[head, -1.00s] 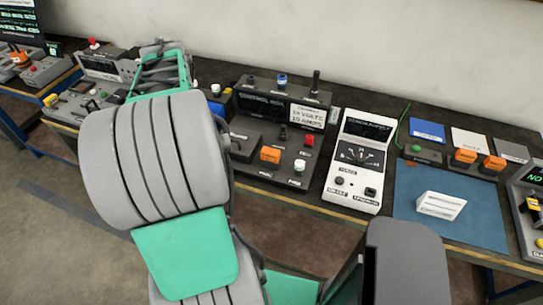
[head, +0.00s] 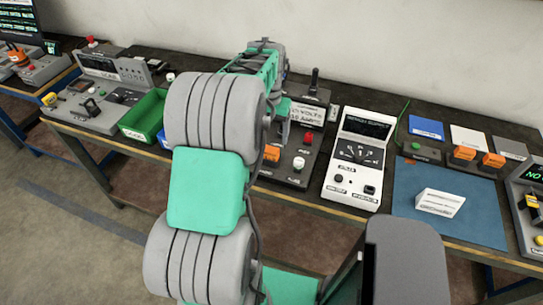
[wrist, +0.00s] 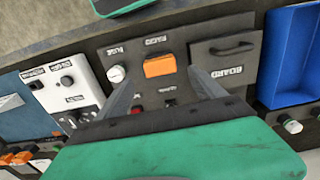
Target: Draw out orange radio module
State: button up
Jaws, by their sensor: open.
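The orange radio module (wrist: 160,66) sits in the dark control box (wrist: 135,52), beside a label that seems to read RADIO upside down. In the head view the orange module (head: 271,154) shows just right of my arm, partly covered by it. My gripper (wrist: 163,78) is open and empty, above the box. Its two fingers point down toward the orange module, one on each side in the wrist view, apparently above and clear of it. In the head view my arm hides much of the control box and the fingertips are hard to make out.
A white fuse knob (wrist: 116,74) and a BOARD drawer (wrist: 222,62) flank the module. A white supply meter (head: 352,168) stands right of the box. Two more orange blocks (head: 465,154) are farther right. A blue mat (head: 408,190) holds a white holder. A green bin (head: 146,116) is left.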

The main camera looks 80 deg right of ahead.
aim_at(270, 149)
notch_tip(270, 149, down, 8)
jog(key=b, duration=0.4)
jog(key=shift+f+b, duration=0.1)
jog(key=shift+b, duration=0.25)
dwell(0.7)
grip_shut()
dwell(0.7)
jog(key=shift+r, duration=0.2)
jog(key=shift+r+p, duration=2.1)
jog(key=shift+r, duration=0.75)
